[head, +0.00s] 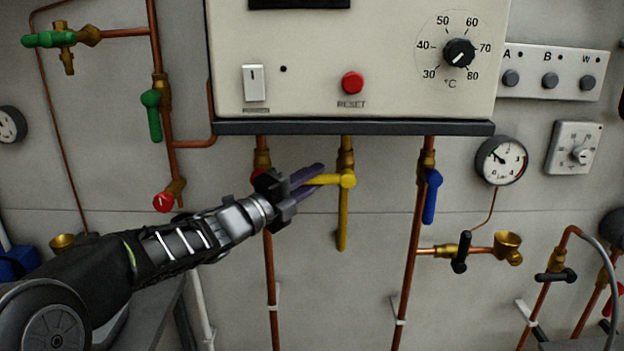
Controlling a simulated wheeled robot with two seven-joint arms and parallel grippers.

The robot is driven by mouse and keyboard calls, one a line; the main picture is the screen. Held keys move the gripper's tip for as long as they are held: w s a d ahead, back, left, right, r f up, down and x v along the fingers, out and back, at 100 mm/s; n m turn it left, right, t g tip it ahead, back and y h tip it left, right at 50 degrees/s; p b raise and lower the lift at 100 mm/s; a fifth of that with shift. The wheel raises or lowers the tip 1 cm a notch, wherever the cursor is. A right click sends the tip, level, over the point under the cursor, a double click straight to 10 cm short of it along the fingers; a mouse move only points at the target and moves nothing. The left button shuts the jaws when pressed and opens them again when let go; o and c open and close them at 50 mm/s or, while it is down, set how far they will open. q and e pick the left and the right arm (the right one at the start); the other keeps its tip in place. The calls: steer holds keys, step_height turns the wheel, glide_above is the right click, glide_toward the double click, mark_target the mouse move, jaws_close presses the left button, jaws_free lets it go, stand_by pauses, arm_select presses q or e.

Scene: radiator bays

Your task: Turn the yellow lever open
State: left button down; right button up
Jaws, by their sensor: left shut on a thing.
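The yellow lever (335,181) sits on a brass valve on the yellow pipe (343,225) below the boiler box. The lever points left, roughly level and across the upright pipe. My left gripper (312,179) comes in from the left and is shut on the lever's outer end. Its purple fingers lie above and below the lever and hide its tip. My right gripper is not in view.
A blue lever (431,196) hangs on the copper pipe to the right. A red valve (262,162) is close behind my left gripper. The white boiler box (310,60) with its dark bottom edge (400,128) is just above. Bare wall lies between the pipes below.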

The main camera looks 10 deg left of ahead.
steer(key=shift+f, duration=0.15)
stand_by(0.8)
